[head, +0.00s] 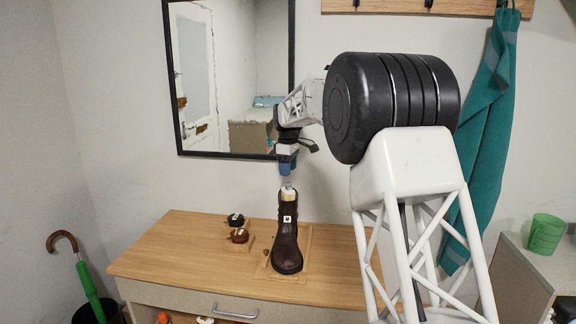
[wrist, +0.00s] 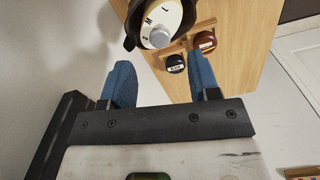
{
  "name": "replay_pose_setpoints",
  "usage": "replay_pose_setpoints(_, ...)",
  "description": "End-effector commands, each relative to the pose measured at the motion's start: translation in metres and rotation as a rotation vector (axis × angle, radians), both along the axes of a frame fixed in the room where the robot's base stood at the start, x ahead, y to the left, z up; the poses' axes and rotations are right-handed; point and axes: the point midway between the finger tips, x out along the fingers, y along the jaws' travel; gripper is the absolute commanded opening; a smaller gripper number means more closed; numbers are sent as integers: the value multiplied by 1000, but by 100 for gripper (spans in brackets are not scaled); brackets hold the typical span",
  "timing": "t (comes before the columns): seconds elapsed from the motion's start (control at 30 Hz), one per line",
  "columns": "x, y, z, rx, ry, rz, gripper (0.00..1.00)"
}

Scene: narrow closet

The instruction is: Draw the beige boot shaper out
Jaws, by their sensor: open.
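A dark brown boot (head: 287,243) stands upright on a wooden board on the dresser top. The beige boot shaper (head: 288,196) sits in the boot's opening, with only its top showing; the rest is hidden inside. In the wrist view the shaper's pale round top (wrist: 172,17) carries a grey knob (wrist: 160,37), and the dark boot rim (wrist: 132,22) surrounds it. My gripper (head: 288,170) is above the boot, pointing down, its blue fingers apart and empty. In the wrist view my gripper (wrist: 160,68) has the knob slightly beyond the gap between its fingertips.
Two small round jars, one black (head: 235,219) and one brown (head: 239,236), sit on wooden holders left of the boot. A mirror (head: 234,154) hangs behind. A teal cloth (head: 490,120) hangs at right. The dresser's left top (head: 165,255) is clear.

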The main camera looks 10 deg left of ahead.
Motion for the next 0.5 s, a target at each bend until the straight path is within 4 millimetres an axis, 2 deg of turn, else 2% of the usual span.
replay_pose_setpoints(0.5, 0, 0, -55, 0, 0, 0, 56)
